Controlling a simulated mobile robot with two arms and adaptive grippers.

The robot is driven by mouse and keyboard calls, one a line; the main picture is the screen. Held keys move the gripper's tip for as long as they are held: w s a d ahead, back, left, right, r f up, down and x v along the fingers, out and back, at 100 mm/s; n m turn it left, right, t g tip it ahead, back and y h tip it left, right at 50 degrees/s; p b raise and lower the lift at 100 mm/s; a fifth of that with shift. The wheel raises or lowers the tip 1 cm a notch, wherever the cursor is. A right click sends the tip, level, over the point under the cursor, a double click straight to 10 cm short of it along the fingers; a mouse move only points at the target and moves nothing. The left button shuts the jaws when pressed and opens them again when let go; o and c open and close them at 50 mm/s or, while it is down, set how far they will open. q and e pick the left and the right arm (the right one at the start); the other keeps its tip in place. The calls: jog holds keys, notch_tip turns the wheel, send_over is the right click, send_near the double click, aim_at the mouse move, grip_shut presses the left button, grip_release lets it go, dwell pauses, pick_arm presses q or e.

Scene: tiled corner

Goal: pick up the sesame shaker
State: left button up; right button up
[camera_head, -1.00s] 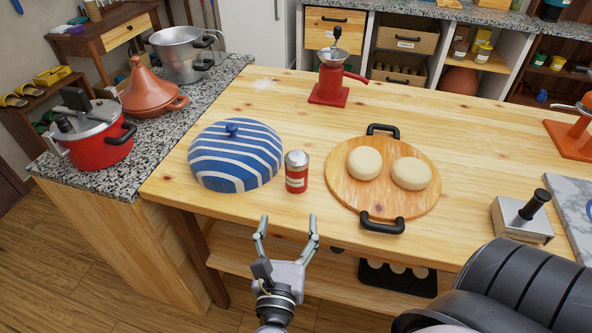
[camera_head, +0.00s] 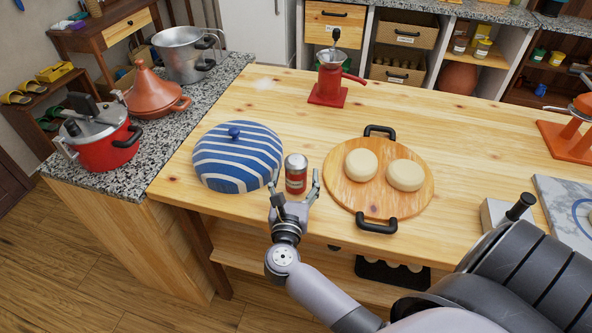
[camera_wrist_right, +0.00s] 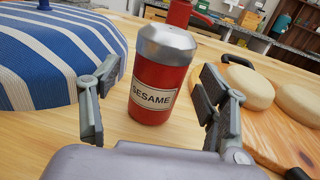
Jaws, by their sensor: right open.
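The sesame shaker (camera_head: 296,175) is a small red can with a silver top, upright on the wooden table. In the right wrist view the shaker (camera_wrist_right: 163,80) shows a white label reading SESAME. My right gripper (camera_head: 295,180) is open at the table's front edge, its fingers on either side of the shaker. In the right wrist view the gripper (camera_wrist_right: 158,105) has a gap between each finger and the can. My left gripper is not in view.
A blue-and-white striped dome (camera_head: 238,160) stands close on the left. A round wooden board (camera_head: 385,205) with two pale rounds (camera_head: 361,164) lies close on the right. A red grinder (camera_head: 329,85) stands behind. The table between is clear.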

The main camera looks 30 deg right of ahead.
jog(key=x, duration=0.2)
jog(key=shift+w+d+f, duration=0.1)
jog(key=shift+w+d, duration=0.15)
jog(key=shift+w, duration=0.05)
jog(key=shift+a, duration=0.1)
jog(key=shift+c, duration=0.5)
jog(key=c, duration=1.3)
